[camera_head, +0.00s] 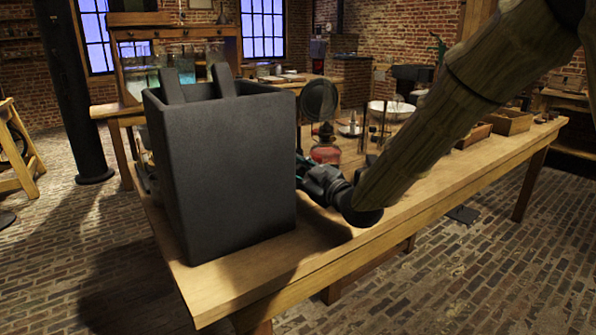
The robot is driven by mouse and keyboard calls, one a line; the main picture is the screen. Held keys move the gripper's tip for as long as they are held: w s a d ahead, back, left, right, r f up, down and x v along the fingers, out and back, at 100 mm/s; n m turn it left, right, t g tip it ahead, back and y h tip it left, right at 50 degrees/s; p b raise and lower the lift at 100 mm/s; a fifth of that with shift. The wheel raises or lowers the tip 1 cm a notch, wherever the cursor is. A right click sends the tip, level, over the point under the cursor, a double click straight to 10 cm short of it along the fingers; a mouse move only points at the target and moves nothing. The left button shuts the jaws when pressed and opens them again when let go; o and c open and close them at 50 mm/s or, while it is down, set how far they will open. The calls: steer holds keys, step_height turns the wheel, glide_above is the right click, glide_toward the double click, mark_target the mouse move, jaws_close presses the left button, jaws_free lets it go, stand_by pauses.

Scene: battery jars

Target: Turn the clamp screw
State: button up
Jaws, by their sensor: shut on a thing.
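My gripper (309,170) is low over the wooden table, just right of a large black open-topped box. It points left, and its fingertips are largely hidden behind the box's right edge. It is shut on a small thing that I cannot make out. I cannot pick out the clamp screw in this view. The black box (225,165) stands upright at the near left end of the table, with two dark flat pieces sticking up from its top.
The wooden table (225,285) runs away to the right. A red-based lamp (326,150), a round dark disc (319,98), a white bowl (391,110) and wooden trays (509,121) stand behind my arm. The table's front strip is mostly clear.

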steer(key=o, duration=1)
steer(key=shift+o, duration=0.2)
step_height(320, 180, up, 10)
